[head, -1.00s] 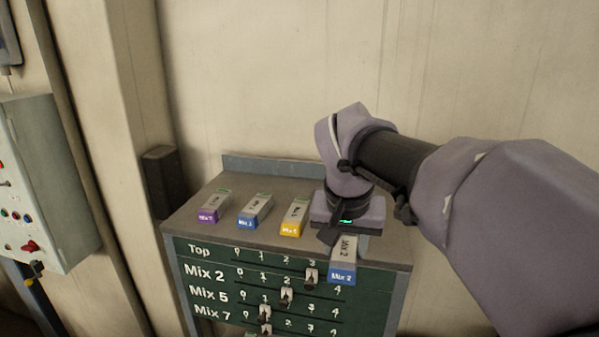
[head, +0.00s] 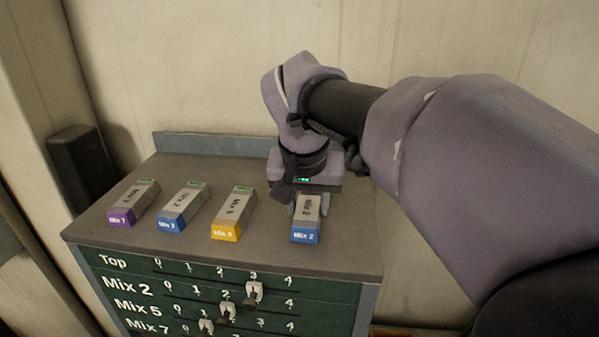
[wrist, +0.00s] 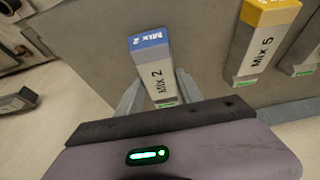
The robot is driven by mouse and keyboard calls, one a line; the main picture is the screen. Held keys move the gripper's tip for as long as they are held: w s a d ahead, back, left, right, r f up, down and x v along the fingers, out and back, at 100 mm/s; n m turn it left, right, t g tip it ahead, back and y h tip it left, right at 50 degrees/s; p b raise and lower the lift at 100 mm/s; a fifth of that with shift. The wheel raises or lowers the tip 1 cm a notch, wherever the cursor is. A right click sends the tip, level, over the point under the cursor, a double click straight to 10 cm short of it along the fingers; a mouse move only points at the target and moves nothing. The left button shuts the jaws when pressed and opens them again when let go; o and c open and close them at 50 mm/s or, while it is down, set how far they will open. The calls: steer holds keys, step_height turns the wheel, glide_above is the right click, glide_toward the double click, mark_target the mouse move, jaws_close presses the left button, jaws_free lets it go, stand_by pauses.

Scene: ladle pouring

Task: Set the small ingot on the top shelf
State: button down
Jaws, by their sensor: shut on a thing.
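The small ingot (head: 307,211) is a grey bar with a blue end marked "Mix 2". It is between the fingers of my gripper (head: 306,203), which is shut on it. The wrist view shows the ingot (wrist: 154,62) between the two grey fingers (wrist: 159,90), its blue end pointing away from the wrist. The ingot is over the right part of the top shelf (head: 255,256), the grey top of the cabinet. I cannot tell whether it touches the surface.
Three ingots lie in a row to the left: purple "Mix 7" (head: 133,204), blue "Mix 2" (head: 182,207) and yellow "Mix 5" (head: 233,213). A raised lip (head: 210,144) runs along the back. Green slider panels (head: 200,290) with pegs are on the front.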

steer(key=shift+d+f, duration=0.1)
steer(key=shift+f, duration=0.2)
steer(key=shift+w+d, duration=0.2)
steer(key=shift+w, duration=0.2)
steer(key=c, duration=1.2)
jaws_free()
steer(key=shift+s+a+f, duration=0.1)
steer(key=shift+a, duration=0.05)
steer(key=o, duration=0.4)
steer(key=shift+s+a, duration=0.1)
steer(key=shift+s, duration=0.15)
steer(key=shift+o, duration=0.2)
steer(key=shift+w, duration=0.2)
steer(key=shift+r+p, duration=0.25)
steer(key=shift+p, duration=0.15)
steer(key=v, duration=1.2)
steer(key=shift+p, duration=0.4)
